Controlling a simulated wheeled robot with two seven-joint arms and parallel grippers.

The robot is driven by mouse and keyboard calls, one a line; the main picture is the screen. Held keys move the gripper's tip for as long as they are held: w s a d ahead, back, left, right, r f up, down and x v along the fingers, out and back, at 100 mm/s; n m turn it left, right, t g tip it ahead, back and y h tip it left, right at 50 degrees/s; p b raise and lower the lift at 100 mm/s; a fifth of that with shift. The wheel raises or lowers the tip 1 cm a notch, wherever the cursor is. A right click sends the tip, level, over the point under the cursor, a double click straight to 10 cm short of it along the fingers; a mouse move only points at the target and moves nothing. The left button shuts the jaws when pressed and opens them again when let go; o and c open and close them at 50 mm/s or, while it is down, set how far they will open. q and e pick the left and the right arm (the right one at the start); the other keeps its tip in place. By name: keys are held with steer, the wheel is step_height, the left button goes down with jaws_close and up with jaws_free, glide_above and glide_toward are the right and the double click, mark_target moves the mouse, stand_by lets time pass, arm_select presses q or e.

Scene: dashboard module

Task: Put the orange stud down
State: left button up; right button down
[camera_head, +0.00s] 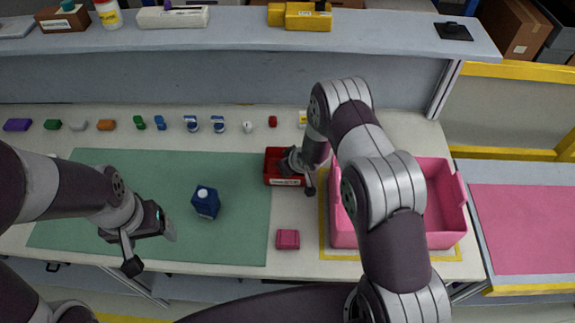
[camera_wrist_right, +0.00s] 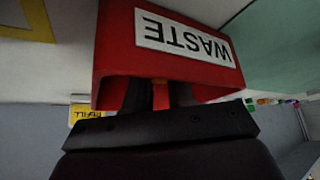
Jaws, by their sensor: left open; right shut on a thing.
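My right gripper (camera_wrist_right: 160,95) reaches into the red bin marked WASTE; that bin (camera_wrist_right: 110,50) also shows in the head view (camera_head: 283,182). The gripper is shut on a narrow orange piece, the orange stud (camera_wrist_right: 161,96), seen between its dark fingers in the wrist view. The stud's far end is hidden by the bin wall and I cannot tell whether it touches the bottom. In the head view the stud is hidden by my right gripper. My left gripper (camera_head: 152,248) is open and empty over the front left of the green mat (camera_head: 100,200).
A dark blue block (camera_head: 205,203) with a white top stands on the mat. A small pink box (camera_head: 288,239) is at the front. A pink crate (camera_head: 453,225) stands at the right, beside my right arm. Several small coloured parts line the back below a shelf (camera_head: 230,40).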

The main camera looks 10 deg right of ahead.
steer(key=shift+s+f, duration=0.1)
steer(key=shift+f, duration=0.2)
steer(key=c, duration=1.2)
jaws_free()
steer(key=shift+c, duration=0.2)
